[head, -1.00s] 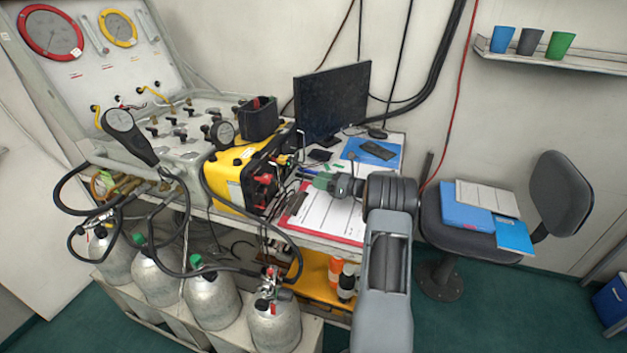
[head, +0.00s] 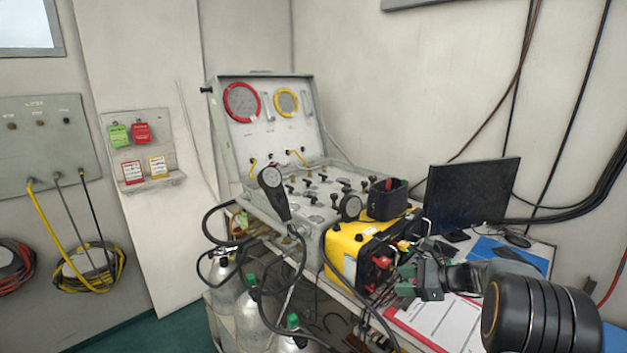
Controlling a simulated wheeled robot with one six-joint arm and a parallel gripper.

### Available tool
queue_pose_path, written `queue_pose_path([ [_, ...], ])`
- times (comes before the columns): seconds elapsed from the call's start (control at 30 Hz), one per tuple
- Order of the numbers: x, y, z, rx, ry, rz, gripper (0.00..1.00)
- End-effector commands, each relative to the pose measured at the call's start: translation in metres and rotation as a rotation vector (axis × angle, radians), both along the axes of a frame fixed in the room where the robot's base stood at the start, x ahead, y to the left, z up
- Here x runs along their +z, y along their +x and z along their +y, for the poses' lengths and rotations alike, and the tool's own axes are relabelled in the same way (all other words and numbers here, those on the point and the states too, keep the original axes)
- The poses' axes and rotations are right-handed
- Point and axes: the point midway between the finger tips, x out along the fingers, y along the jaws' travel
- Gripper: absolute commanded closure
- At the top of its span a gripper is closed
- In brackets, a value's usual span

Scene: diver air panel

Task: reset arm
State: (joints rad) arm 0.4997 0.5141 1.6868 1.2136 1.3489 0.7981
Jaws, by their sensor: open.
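My gripper (head: 405,281) is at the lower right, with green fingertips pointing left. It is open, with nothing seen between the fingers. It shows just right of the yellow case (head: 343,257) and above the red-edged clipboard (head: 440,321). I cannot tell whether it touches anything. My dark, banded arm joint fills the lower right corner and hides part of the desk.
The air panel (head: 262,133) stands open with red and yellow gauges. Grey cylinders (head: 250,318) with black hoses stand below it. A monitor (head: 471,196) is behind my gripper. A tag board (head: 140,150) and coiled hoses (head: 90,266) are on the left wall.

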Motion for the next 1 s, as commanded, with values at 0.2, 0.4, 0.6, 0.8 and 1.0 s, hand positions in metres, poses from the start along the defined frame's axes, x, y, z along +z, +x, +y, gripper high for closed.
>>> queue_pose_path([
  [0.2, 0.028, -0.095, 0.079, 0.456, -0.538, -0.213, 0.49],
  [0.4, 0.032, -0.177, 0.099, 0.890, -0.963, -0.456, 0.49],
  [0.6, 0.031, -0.227, 0.096, 1.227, -1.259, -0.659, 0.49],
  [0.8, 0.029, -0.247, 0.090, 1.413, -1.410, -0.769, 0.49],
  [1.0, 0.028, -0.252, 0.088, 1.463, -1.450, -0.797, 0.49],
])
